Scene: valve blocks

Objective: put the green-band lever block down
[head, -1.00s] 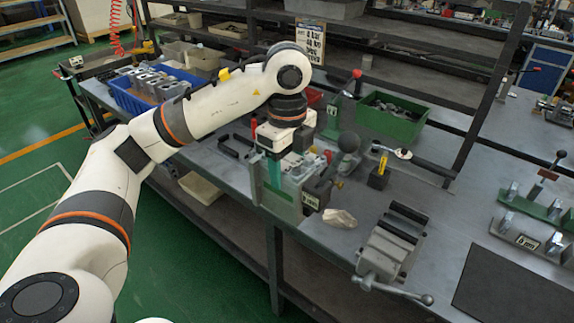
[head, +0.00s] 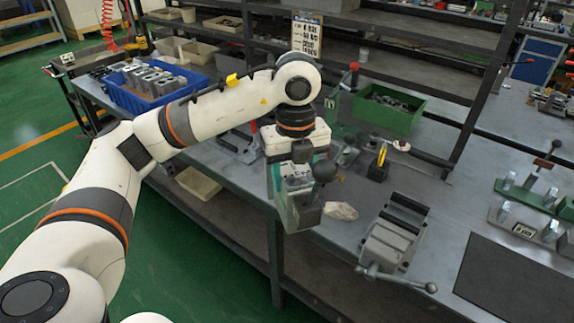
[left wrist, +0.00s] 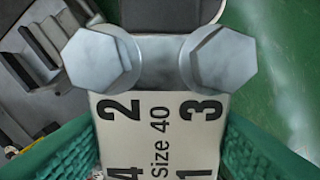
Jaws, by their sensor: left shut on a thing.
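My left gripper (head: 288,200) is shut on a grey lever block (head: 297,184) with a ball-ended lever (head: 325,168). The block hangs at the table's front edge, beside a pale crumpled cloth (head: 341,211). In the left wrist view the green ridged fingers stand on both sides of the block's label plate (left wrist: 160,137), which reads "Size 40" with numbers, and two hex bolt heads (left wrist: 103,58) show above it. I cannot make out a green band on the block. The underside of the block is hidden. My right gripper is not in view.
A grey vise (head: 391,243) stands right of the cloth, with a dark mat (head: 520,285) further right. Behind are a black block with yellow (head: 379,166) and a green bin (head: 375,110). A blue crate (head: 150,88) is back left. Green and grey fixtures (head: 530,195) stand at right.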

